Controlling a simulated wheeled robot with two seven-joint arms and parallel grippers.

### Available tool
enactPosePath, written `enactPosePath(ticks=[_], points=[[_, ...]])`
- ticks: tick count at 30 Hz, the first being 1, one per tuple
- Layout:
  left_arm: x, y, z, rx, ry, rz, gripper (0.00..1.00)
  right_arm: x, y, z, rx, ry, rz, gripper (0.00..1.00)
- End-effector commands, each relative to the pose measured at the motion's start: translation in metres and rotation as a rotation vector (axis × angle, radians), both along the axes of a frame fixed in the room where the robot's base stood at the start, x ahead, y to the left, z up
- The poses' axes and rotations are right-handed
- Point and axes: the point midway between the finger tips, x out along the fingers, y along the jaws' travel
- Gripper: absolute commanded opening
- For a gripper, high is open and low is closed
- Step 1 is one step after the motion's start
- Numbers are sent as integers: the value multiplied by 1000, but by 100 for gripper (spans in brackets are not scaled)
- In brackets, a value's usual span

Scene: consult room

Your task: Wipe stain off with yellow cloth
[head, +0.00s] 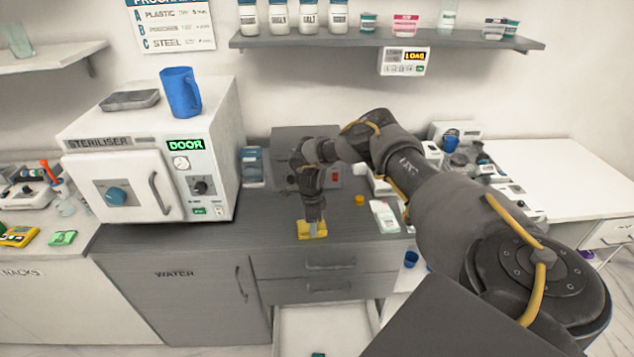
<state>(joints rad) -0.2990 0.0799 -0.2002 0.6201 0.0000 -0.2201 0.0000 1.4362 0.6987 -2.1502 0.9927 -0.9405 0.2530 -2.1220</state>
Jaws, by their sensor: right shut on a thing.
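The yellow cloth (304,235) lies at the front of the dark counter top (240,240), near its front edge. My right gripper (316,226) points down onto the cloth and is shut on it. The cloth touches or nearly touches the counter. I cannot make out a stain; it may be hidden under the cloth or gripper. My left gripper is not in view.
A white steriliser (130,165) with a blue jug (180,93) on top stands left of the arm. A grey box (300,145) is behind the gripper. A small orange cap (359,199) and a white packet (384,216) lie to the right. An open drawer (325,325) is below.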

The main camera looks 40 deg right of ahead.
Motion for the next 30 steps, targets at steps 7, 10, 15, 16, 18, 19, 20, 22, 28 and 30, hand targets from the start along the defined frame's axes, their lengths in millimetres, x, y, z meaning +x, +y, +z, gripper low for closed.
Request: enactPosePath(ticks=[7, 10, 15, 16, 18, 19, 20, 22, 28, 30], points=[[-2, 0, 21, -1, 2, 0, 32, -2, 3, 27, 1, -1, 0, 31], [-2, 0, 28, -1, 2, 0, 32, -2, 2, 36, 1, -1, -2, 31], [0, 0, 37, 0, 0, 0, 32, -1, 3, 51, 0, 0, 0, 31], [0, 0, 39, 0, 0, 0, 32, -1, 3, 53, 0, 0, 1, 31], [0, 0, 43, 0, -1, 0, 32, 0, 4, 60, -1, -1, 3, 31], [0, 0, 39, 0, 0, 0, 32, 1, 5, 60, 0, -1, 5, 31], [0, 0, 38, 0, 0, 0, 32, 2, 6, 62, 0, -3, 6, 31], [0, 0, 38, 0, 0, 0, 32, 4, 8, 68, 0, -1, 10, 31], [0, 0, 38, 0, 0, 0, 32, 6, 12, 79, 0, -1, 16, 31], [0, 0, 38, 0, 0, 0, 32, 6, 12, 80, -1, -1, 16, 31]])
